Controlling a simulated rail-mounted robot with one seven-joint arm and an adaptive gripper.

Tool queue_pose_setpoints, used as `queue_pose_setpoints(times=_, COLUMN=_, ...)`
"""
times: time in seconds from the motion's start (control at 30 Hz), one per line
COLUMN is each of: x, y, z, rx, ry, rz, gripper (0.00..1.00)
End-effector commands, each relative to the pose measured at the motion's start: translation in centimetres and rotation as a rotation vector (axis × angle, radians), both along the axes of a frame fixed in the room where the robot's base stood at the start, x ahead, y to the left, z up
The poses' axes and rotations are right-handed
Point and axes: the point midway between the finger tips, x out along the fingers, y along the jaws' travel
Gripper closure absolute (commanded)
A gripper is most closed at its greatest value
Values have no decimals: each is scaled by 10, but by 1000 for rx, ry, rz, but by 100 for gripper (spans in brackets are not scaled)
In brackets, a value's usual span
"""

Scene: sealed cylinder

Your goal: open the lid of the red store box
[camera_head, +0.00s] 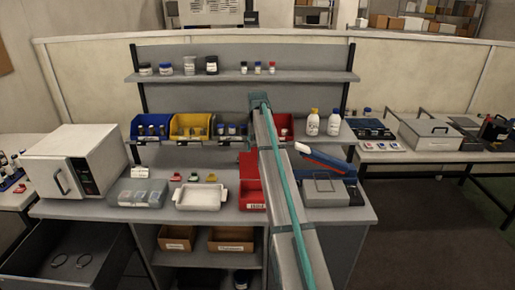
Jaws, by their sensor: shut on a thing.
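The red store box (250,194) stands on the workbench, just left of my arm, with a white label low on its front. A red panel (248,163) rises above its back edge and looks like the lid standing up, but my arm covers its right side, so I cannot tell its exact angle. My arm, with a teal stripe, runs up the middle of the head view and hides part of the box. My gripper is hidden behind the arm, so its hold on anything does not show.
A white tray (201,196) and a clear-lidded case (138,192) lie left of the box. A grey box (324,191) stands right of my arm, with a tilted red-and-blue object (322,160) behind it. Coloured bins (190,127) and bottles (333,124) line the low shelf.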

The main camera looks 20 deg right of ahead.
Motion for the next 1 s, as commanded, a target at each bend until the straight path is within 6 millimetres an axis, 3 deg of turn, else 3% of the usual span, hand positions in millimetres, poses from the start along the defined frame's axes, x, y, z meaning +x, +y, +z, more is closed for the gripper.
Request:
queue_pose_setpoints(times=0.03, x=-10, y=4, z=-5, rx=-14, ry=-30, rz=0, gripper=100)
queue_pose_setpoints(times=0.13, x=-15, y=6, z=-1, rx=-34, ry=-72, rz=0, gripper=100)
queue_pose_setpoints(times=0.47, x=-14, y=6, z=3, rx=-44, ry=-92, rz=0, gripper=100)
queue_pose_setpoints(times=0.5, x=-14, y=6, z=3, rx=-43, ry=-91, rz=0, gripper=36)
queue_pose_setpoints(times=0.6, x=-14, y=6, z=2, rx=-43, ry=-91, rz=0, gripper=20)
queue_pose_setpoints(times=0.67, x=-14, y=6, z=2, rx=-43, ry=-91, rz=0, gripper=12)
queue_pose_setpoints(times=1.0, x=-15, y=7, z=3, rx=-42, ry=-91, rz=0, gripper=12)
